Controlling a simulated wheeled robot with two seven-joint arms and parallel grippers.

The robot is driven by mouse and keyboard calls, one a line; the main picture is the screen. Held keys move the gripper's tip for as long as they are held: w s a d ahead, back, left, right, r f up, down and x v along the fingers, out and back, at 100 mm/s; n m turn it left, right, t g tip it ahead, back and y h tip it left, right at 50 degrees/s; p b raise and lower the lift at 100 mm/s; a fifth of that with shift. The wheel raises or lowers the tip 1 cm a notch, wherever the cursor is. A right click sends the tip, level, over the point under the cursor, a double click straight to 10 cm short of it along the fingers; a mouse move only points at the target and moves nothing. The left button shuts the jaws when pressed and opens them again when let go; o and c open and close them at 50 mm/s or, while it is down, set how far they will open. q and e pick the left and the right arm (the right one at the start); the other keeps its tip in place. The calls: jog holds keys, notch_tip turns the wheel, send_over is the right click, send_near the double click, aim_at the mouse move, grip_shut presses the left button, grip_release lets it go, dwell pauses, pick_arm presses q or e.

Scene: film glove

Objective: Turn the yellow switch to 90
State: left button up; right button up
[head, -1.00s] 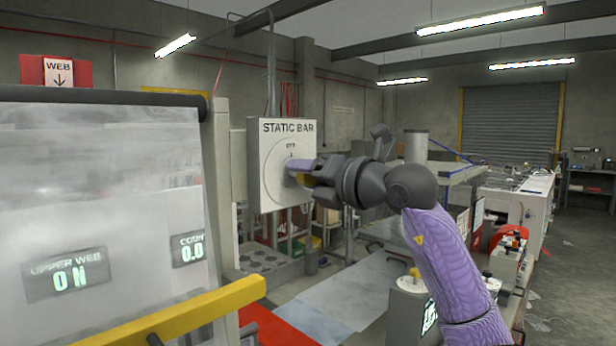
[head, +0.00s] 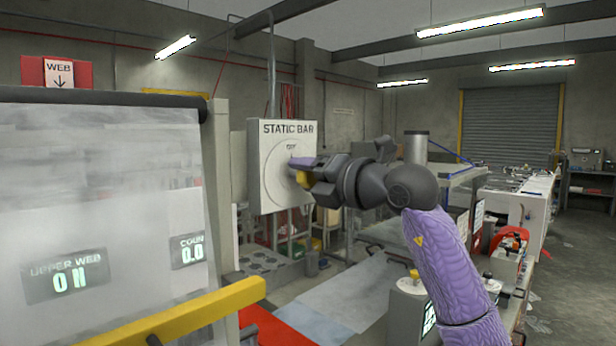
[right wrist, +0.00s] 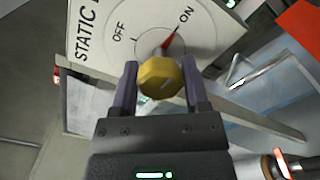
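The yellow switch (right wrist: 161,78) is a faceted knob on the white STATIC BAR panel (head: 273,190). In the right wrist view it sits between the two purple fingers of my right gripper (right wrist: 160,85), which appear to press on its sides. The red pointer (right wrist: 171,41) behind it points toward the ON mark; the OFF mark lies to the left. In the head view my right gripper (head: 306,171) is at the dial, with a bit of yellow showing below the purple finger. The gripper hides part of the dial there. My left gripper is not in view.
A large web screen (head: 100,150) with UPPER WEB ON and COUNT readouts stands at the left. A yellow rail (head: 175,315) crosses in front of it. A grey box with a yellow knob (head: 410,300) stands low at the right, near my arm.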

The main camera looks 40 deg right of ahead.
jog(key=o, duration=0.3)
jog(key=shift+o, duration=0.2)
jog(key=shift+s, duration=0.1)
jog(key=s+b, duration=0.5)
jog(key=s, duration=0.4)
jog(key=shift+s+d, duration=0.35)
jog(key=shift+d, duration=0.1)
